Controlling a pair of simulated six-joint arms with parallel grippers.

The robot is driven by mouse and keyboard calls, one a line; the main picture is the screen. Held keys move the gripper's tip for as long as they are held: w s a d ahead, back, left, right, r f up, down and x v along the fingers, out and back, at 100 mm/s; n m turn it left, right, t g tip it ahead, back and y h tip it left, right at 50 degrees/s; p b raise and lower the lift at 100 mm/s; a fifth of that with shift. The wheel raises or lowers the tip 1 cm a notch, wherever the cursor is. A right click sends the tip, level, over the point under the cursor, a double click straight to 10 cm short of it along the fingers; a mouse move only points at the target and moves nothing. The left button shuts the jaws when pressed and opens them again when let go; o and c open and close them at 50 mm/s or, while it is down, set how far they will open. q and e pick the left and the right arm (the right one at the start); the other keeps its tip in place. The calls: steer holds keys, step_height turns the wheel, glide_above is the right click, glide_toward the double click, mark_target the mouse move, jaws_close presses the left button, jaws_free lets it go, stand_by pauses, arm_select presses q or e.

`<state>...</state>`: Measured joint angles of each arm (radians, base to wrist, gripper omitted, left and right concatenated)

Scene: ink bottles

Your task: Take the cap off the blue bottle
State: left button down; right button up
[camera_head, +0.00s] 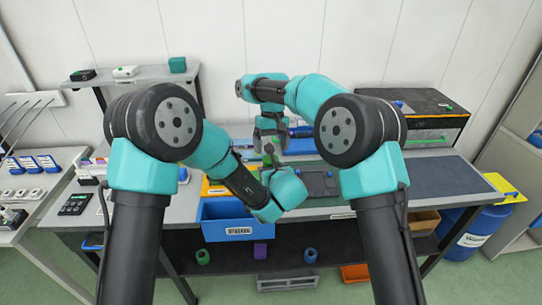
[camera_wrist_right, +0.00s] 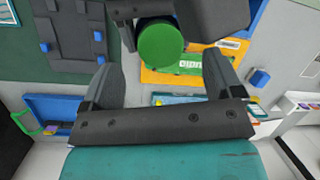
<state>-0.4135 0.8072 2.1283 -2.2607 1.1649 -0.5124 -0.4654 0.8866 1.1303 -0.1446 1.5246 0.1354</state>
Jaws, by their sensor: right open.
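A round green cap (camera_wrist_right: 161,44) shows from above in the right wrist view, just beyond my right fingertips. The bottle body under it is mostly hidden, so its colour is unclear. Dark parts of my left gripper (camera_head: 268,163) lie close around the cap, and it appears to hold the bottle above the table. A small green spot, likely the cap (camera_head: 268,149), shows there in the head view. My right gripper (camera_head: 271,143) points down from above, open and empty; its spread fingers also show in the right wrist view (camera_wrist_right: 167,80), with nothing between them.
A blue labelled bin (camera_head: 228,231) hangs at the table's front. A yellow-orange mat or tray (camera_wrist_right: 185,68) lies below the cap. A dark pad (camera_wrist_right: 78,40) with blue pieces lies beside it. A dark box (camera_head: 425,110) stands at the back right. The table's right side is fairly clear.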

steer(key=shift+x, duration=1.8)
steer(key=shift+c, duration=0.2)
steer(key=c, duration=1)
steer(key=shift+a+n+h, duration=0.1)
steer(key=shift+n+h, duration=0.4)
steer(key=shift+n, duration=1.2)
steer(key=shift+c, duration=0.3)
steer(key=o, duration=1)
steer(key=shift+r, duration=2.3)
